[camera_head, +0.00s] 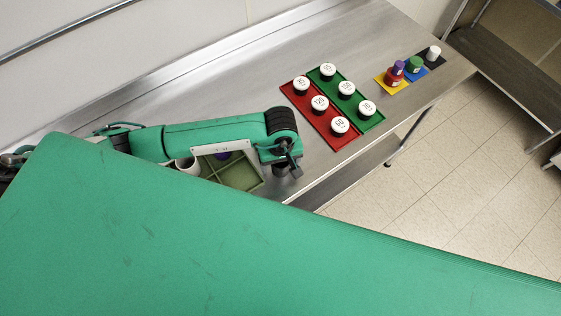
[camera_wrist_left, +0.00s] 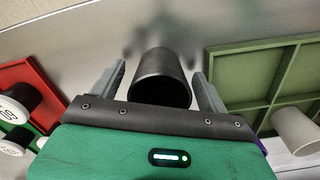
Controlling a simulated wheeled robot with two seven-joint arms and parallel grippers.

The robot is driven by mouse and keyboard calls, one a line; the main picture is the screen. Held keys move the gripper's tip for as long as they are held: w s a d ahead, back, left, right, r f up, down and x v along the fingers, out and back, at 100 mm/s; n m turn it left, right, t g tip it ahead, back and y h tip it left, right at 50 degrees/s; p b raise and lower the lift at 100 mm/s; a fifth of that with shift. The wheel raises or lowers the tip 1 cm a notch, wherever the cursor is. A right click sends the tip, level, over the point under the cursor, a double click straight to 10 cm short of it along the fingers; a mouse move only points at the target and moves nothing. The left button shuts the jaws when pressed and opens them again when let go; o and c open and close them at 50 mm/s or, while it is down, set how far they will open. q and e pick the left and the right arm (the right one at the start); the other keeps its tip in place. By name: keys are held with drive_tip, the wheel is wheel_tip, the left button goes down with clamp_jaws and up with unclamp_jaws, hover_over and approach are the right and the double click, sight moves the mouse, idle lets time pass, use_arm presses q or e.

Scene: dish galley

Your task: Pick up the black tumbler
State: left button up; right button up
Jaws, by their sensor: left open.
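The black tumbler (camera_wrist_left: 160,78) stands between the fingers of my left gripper (camera_wrist_left: 160,82) in the left wrist view. The gripper is open, with a finger on each side of the tumbler and a visible gap on both sides. In the head view my left gripper (camera_head: 290,163) is over the steel counter, and the dark tumbler (camera_head: 281,170) shows partly beneath it. My right gripper is not in view.
A green divided tray (camera_head: 240,176) lies beside the gripper, with a white cup (camera_head: 188,165) near it. Coloured mats with small items (camera_head: 398,72) lie further right. The counter (camera_head: 220,98) behind the arm is clear.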

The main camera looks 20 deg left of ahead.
use_arm(q)
drive_tip(key=shift+c, duration=0.3)
drive_tip(key=c, duration=1)
drive_tip(key=shift+r, duration=0.1)
